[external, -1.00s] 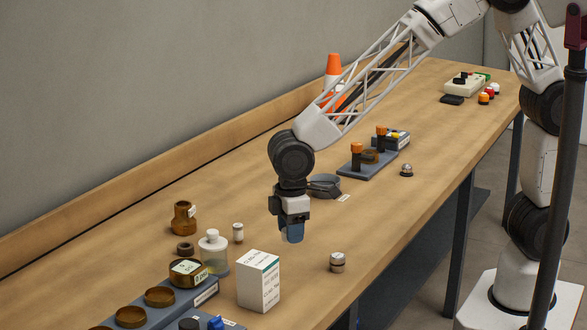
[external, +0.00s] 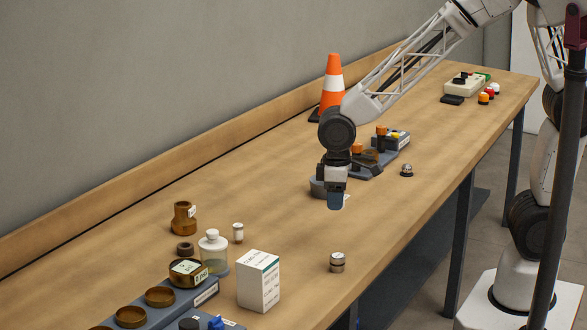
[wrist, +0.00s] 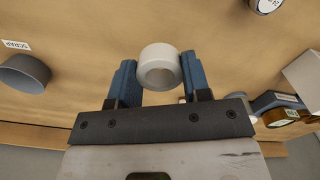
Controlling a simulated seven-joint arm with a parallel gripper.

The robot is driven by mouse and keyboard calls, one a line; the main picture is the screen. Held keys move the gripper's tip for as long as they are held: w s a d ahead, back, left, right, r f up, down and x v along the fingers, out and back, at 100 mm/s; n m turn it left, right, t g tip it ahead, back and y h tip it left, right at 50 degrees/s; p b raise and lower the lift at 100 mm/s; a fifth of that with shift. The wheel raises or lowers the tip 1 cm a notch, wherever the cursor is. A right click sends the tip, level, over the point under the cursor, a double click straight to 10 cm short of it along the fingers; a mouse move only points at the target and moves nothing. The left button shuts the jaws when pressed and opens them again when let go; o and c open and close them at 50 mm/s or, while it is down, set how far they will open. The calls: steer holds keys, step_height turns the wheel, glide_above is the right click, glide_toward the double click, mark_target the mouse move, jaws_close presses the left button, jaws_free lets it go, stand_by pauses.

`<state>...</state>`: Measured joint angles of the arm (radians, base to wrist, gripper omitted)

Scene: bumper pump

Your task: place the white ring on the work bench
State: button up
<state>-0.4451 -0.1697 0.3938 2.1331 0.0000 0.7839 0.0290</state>
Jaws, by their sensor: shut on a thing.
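The white ring (wrist: 157,53) sits between the two blue fingers of my gripper (wrist: 157,82) in the wrist view, its hole facing the camera. My gripper (external: 335,202) is shut on it. In the external view the blue fingers hide the ring. They point down over the work bench (external: 240,190), just in front of a grey dish. The wrist view shows bench surface beyond the ring, apparently some way below it. The exact gap is hard to tell.
The grey dish (external: 317,188) is close behind my gripper; it also shows in the wrist view (wrist: 24,74) beside a SCRAP label (wrist: 15,44). A metal cylinder (external: 337,262) and white box (external: 258,281) stand nearer the camera. An orange cone (external: 333,83) stands behind. Bench left of my gripper is clear.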

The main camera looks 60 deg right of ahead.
steer(key=s+d+f+m, duration=0.2)
steer(key=s+d+m, duration=0.4)
steer(key=s+d, duration=0.4)
steer(key=s+d+f+m, duration=0.3)
steer(key=s+d+m, duration=0.3)
steer(key=d, duration=1.1)
steer(key=shift+s, duration=2.4)
steer(key=shift+w, duration=0.1)
glide_above(396, 206)
steer(key=shift+w+f, duration=0.1)
steer(key=shift+f, duration=0.7)
steer(key=shift+f, duration=0.15)
steer(key=shift+f, duration=1.6)
